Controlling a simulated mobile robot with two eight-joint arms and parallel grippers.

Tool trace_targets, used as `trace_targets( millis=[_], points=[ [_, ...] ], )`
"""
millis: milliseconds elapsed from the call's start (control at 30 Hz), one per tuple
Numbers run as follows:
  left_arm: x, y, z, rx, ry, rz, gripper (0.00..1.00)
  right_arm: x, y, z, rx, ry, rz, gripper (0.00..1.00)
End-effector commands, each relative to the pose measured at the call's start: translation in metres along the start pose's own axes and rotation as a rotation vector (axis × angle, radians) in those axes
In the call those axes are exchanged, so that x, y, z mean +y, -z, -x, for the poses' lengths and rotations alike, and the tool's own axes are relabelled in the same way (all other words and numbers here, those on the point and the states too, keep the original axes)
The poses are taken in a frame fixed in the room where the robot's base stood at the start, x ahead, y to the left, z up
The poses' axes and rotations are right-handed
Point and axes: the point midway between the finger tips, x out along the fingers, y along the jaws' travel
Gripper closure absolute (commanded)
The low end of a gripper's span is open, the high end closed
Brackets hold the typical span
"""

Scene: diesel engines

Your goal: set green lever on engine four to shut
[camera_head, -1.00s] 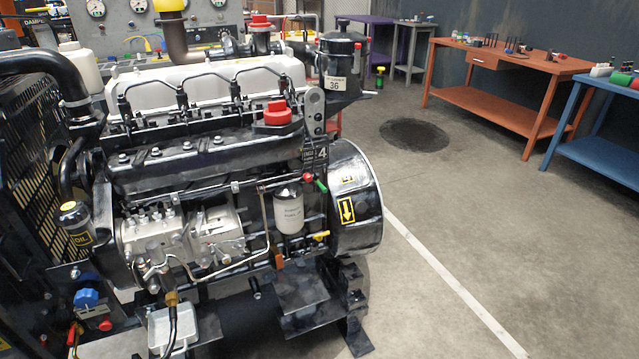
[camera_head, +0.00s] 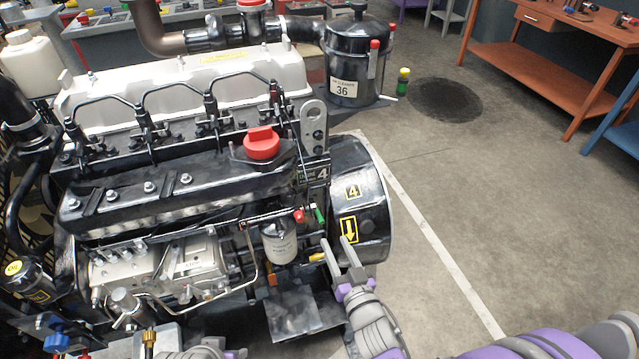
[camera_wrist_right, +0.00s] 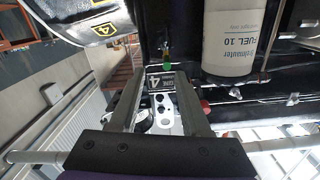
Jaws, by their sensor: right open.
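Engine four is the black and silver diesel engine in the head view, with a "4" plate (camera_head: 322,174) near its right end. The small green lever (camera_head: 320,215) is just below that plate, beside a red knob (camera_head: 299,216). My right gripper (camera_head: 335,242) is open and empty, its fingertips just below the green lever and apart from it in the picture. In the right wrist view, the green end of the lever (camera_wrist_right: 167,67) shows beyond the open fingers, near the tips. The lever's exact angle is hard to tell. My left gripper's fingers are not in view.
The white fuel filter (camera_head: 280,243) is left of my right gripper, and the black flywheel housing (camera_head: 365,210) with a yellow arrow is on its right. A yellow handle (camera_head: 317,257) lies close below. Open floor (camera_head: 450,210) stretches right, with an orange bench (camera_head: 560,60) behind.

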Motion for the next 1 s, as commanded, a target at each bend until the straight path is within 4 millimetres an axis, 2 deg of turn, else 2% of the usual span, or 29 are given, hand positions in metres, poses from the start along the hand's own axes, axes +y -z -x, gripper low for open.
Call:
trace_targets(
  millis=[100,233,500,700,833,1000],
  points=[
    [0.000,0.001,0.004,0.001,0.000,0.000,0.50,-0.009,0.003,-0.002,0.026,0.033,-0.005,0.53],
    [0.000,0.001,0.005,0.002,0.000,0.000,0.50,-0.011,0.003,-0.013,0.030,0.038,-0.007,0.53],
    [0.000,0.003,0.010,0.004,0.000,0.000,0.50,-0.012,0.005,-0.064,0.029,0.037,-0.006,0.53],
    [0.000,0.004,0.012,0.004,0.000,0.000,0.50,-0.013,0.005,-0.094,0.029,0.036,-0.006,0.53],
    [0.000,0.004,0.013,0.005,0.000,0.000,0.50,-0.013,0.005,-0.105,0.028,0.035,-0.006,0.53],
    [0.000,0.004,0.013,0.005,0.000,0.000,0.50,-0.013,0.006,-0.109,0.028,0.035,-0.006,0.53]
  ],
)
